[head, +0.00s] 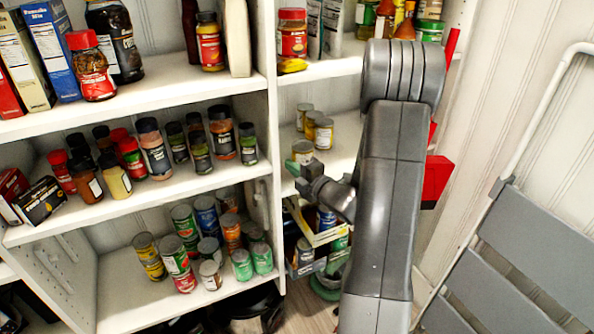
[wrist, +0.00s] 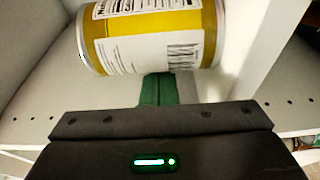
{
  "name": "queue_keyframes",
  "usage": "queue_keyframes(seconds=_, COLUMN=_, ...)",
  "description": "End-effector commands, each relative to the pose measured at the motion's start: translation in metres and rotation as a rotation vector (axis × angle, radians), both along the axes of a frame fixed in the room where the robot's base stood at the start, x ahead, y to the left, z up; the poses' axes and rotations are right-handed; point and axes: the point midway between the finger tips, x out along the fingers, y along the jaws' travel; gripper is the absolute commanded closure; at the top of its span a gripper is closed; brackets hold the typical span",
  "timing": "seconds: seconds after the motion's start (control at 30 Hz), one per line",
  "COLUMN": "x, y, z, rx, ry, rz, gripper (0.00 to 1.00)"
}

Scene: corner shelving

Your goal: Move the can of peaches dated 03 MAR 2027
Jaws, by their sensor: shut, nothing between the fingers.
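In the wrist view, a can (wrist: 150,38) with a yellow-gold band and a white printed label lies across the picture. A barcode shows at its right end. No date can be read, and I cannot tell whether it is the peaches. My gripper (wrist: 160,90) is shut and empty, its green fingertips just below the can's side in the picture. I cannot tell whether they touch it. Several similar tan cans, one (head: 324,133) nearest, stand farther in.
A white upright (head: 272,130) separates this shelf from the left shelves, which hold jars and cans. Below my gripper are open cartons (head: 318,236) with cans. My arm hides part of the right shelf. A grey stepladder (head: 540,250) stands at right.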

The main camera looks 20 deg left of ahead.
Motion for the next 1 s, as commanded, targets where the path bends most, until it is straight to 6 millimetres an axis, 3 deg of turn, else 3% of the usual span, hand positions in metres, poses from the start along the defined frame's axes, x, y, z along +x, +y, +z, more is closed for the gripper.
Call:
queue_keyframes(seconds=0.3, x=0.006, y=-0.006, z=0.002, rx=0.0, ry=0.0, rz=-0.003, gripper=1.0)
queue_keyframes(seconds=0.7, x=0.076, y=-0.077, z=0.005, rx=0.002, ry=-0.001, rz=-0.004, gripper=1.0)
queue_keyframes(seconds=1.0, x=0.092, y=-0.094, z=0.0, rx=0.0, ry=0.0, rz=0.001, gripper=1.0)
